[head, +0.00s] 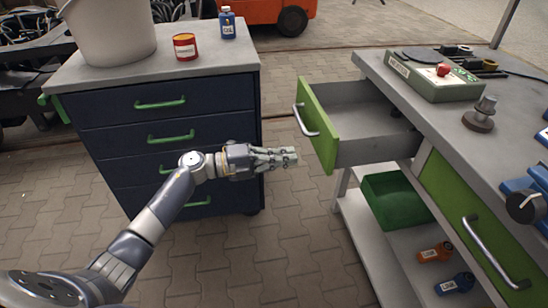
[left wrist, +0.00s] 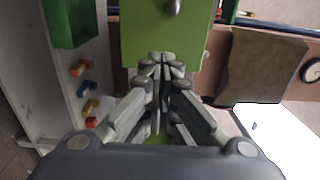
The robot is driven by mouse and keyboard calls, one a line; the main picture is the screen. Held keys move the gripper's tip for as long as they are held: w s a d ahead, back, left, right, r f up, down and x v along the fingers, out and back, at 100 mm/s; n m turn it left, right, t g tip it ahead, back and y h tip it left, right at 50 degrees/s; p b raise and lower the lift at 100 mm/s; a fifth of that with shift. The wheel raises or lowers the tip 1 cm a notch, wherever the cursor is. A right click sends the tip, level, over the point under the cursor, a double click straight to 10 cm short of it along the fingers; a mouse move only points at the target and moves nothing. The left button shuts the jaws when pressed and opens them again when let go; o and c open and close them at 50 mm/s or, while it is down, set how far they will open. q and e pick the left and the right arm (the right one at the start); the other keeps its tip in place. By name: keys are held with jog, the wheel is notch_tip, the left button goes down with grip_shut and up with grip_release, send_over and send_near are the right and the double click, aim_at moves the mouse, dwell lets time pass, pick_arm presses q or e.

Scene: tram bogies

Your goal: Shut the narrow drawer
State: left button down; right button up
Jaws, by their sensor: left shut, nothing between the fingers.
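The narrow drawer has a green front (head: 318,128) with a metal handle (head: 305,119) and a grey box (head: 365,118). It stands pulled out of the left end of the grey workbench (head: 440,135). My left gripper (head: 295,157) is shut and empty. In the head view its fingertips are just left of the front's lower part, with a small gap in the picture. In the left wrist view, the shut fingertips (left wrist: 166,62) overlap the green front (left wrist: 140,40), with part of the handle (left wrist: 172,6) at the top edge. Contact cannot be told. My right gripper is out of view.
A dark blue cabinet (head: 110,122) with green handles stands left, bearing a bucket (head: 108,30), red tin (head: 185,47) and blue bottle (head: 227,22). A wider green drawer (head: 455,205) is shut. A green bin (head: 395,198) is on the lower shelf. Paving between is clear.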

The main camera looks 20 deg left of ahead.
aim_at(325, 151)
pick_arm(q)
jog(key=x, duration=0.7)
jog(key=shift+w+d, duration=0.25)
jog(key=shift+d, duration=0.1)
jog(key=shift+w, duration=0.1)
